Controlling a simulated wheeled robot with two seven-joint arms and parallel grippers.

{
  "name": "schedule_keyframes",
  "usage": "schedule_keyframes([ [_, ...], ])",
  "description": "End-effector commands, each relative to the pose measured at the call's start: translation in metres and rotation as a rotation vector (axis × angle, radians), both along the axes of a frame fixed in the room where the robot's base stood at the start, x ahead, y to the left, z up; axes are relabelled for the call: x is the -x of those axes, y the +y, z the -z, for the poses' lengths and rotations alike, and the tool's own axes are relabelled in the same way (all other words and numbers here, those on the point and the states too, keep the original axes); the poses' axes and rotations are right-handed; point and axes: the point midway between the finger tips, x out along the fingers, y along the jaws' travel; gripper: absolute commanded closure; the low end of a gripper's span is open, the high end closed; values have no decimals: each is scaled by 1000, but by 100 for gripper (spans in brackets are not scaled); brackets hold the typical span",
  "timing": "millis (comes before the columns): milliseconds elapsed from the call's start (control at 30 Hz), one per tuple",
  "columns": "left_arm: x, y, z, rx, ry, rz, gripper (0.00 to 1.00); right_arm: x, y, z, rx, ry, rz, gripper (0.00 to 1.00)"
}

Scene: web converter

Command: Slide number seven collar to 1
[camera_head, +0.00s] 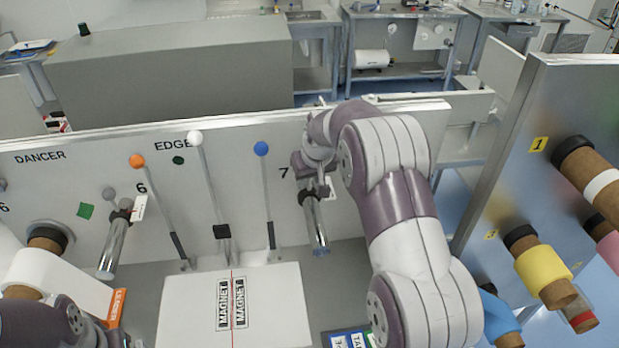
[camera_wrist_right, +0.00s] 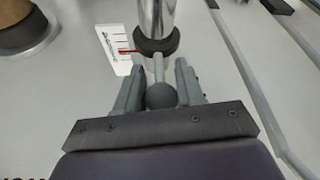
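The number seven collar is a dark ring (camera_wrist_right: 157,46) around a chrome roller (camera_wrist_right: 156,14) in the right wrist view. A short stem with a dark ball knob (camera_wrist_right: 160,96) sticks out from it. A red pointer (camera_wrist_right: 129,52) reaches over a white scale card (camera_wrist_right: 113,50); its digits are too small to read. My right gripper (camera_wrist_right: 160,66) has its fingers apart, one each side of the knob and stem, with visible gaps. In the head view my right gripper (camera_head: 314,178) is at the roller's (camera_head: 316,226) panel end beside the "7" and mostly hides the collar. My left gripper is out of frame.
Levers with white (camera_head: 194,138), blue (camera_head: 261,149) and orange (camera_head: 137,161) knobs stand left of the roller. Roller six (camera_head: 114,246) is farther left. A side panel (camera_head: 540,100) with colored rolls is at right. A magnet plate (camera_head: 190,318) lies below.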

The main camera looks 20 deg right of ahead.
Motion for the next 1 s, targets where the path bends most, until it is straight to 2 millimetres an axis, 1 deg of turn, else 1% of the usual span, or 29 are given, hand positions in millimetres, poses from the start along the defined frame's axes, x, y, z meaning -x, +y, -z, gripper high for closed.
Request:
schedule_keyframes([
  [133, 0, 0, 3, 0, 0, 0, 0, -9, -2, 3, -1, 3, 1, 100],
  [333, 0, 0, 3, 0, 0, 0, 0, -9, -2, 2, -1, 3, 1, 100],
  [367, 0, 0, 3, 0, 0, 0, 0, -9, -2, 2, -1, 3, 1, 53],
  [400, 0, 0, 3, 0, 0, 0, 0, -9, -2, 2, -1, 3, 1, 44],
  [667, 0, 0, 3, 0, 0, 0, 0, -9, -2, 1, -1, 3, 0, 44],
  [767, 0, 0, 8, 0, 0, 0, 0, -6, -2, -5, 0, 1, 0, 44],
  [867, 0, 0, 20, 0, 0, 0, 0, 2, -2, -22, 0, -3, 1, 44],
  [1000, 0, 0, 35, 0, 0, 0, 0, 16, -1, -58, 0, -3, 1, 44],
])
